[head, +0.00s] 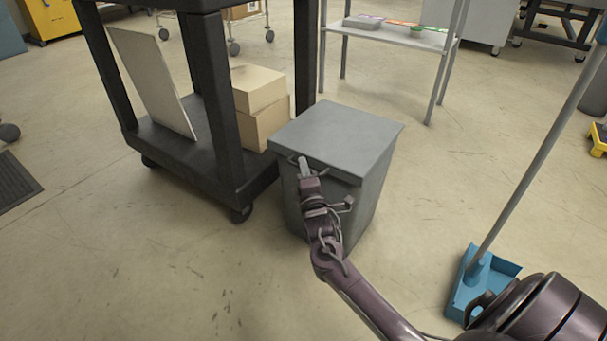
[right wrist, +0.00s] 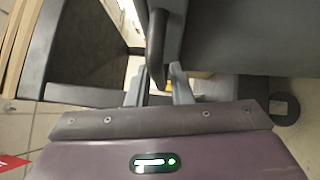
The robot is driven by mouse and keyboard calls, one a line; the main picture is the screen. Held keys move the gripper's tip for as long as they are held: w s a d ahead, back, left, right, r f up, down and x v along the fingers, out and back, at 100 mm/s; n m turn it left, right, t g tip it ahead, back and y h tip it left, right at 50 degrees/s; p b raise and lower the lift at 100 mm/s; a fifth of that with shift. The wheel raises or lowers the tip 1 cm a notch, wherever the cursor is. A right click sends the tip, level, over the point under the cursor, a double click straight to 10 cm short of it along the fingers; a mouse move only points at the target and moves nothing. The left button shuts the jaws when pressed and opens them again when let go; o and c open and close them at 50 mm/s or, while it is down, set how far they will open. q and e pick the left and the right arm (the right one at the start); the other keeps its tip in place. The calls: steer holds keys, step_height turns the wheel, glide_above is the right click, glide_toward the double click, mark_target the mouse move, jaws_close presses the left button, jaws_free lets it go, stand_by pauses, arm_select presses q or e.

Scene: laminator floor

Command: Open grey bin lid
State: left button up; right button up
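The grey bin (head: 365,200) stands upright on the floor in the middle of the head view. Its flat grey lid (head: 340,132) lies closed on top. A dark curved handle (right wrist: 156,45) is on the lid's front edge; in the head view the gripper partly hides it. My right gripper (head: 304,164) is at this front edge. In the right wrist view its two fingers (right wrist: 158,80) are apart, with the handle's end between their tips. I cannot tell whether they touch it. My left gripper is not in view.
A black cart (head: 215,110) with cardboard boxes (head: 259,90) and a leaning panel (head: 150,80) stands close left of the bin. A grey shelf table (head: 395,38) is behind. A blue dustpan (head: 468,292) with a long handle is at right. The floor at front left is clear.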

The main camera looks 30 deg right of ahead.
steer(key=shift+w+d+r, duration=0.1)
steer(key=shift+w+d, duration=0.05)
steer(key=shift+w, duration=0.2)
jaws_close()
